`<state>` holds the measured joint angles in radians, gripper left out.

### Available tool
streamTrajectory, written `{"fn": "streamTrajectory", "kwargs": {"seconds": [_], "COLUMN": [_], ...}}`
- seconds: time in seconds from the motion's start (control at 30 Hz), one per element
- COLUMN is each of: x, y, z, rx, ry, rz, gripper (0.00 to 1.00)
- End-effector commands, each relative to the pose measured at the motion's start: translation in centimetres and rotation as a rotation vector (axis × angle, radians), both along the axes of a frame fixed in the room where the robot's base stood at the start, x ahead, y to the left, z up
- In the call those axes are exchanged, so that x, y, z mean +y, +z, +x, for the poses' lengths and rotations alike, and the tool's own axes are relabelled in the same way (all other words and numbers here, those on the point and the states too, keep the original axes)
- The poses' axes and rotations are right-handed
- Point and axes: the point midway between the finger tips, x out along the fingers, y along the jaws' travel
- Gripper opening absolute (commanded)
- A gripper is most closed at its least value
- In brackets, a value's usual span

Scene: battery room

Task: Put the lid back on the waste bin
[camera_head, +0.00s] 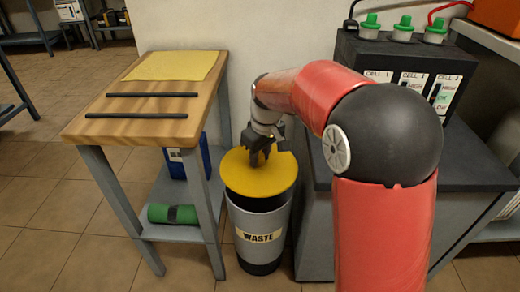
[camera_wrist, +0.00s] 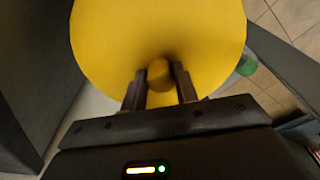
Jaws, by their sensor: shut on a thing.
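The lid (camera_head: 260,184) is a round yellow disc. In the head view it covers the top of the waste bin (camera_head: 259,222), a grey bin with a dark base and a "WASTE" label. My gripper (camera_head: 262,158) is above the lid, pointing down. In the wrist view the lid (camera_wrist: 105,35) fills the upper middle, and my gripper's two fingers (camera_wrist: 160,85) are shut on its yellow knob (camera_wrist: 159,75). The lid looks roughly level over the bin's rim. I cannot tell whether it rests on the rim or hangs just above it.
A wooden-topped table (camera_head: 160,100) with two dark bars and a yellow sheet stands left of the bin. Its lower shelf holds a green roll (camera_head: 172,214) and a blue container (camera_head: 200,160). A dark battery (camera_head: 375,55) stands on a grey cabinet (camera_head: 318,225) close at right.

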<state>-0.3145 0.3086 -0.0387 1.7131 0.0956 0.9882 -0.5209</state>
Motion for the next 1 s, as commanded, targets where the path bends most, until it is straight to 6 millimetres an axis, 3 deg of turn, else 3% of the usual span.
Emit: {"fn": "streamTrajectory", "kwargs": {"seconds": [0.6,1.0], "x": [0.0,0.0], "y": [-5.5,-6.1], "z": [0.0,0.0], "rx": [0.0,0.0], "ry": [-0.001,0.0], "rz": [0.0,0.0], "gripper": [0.04,0.04]}}
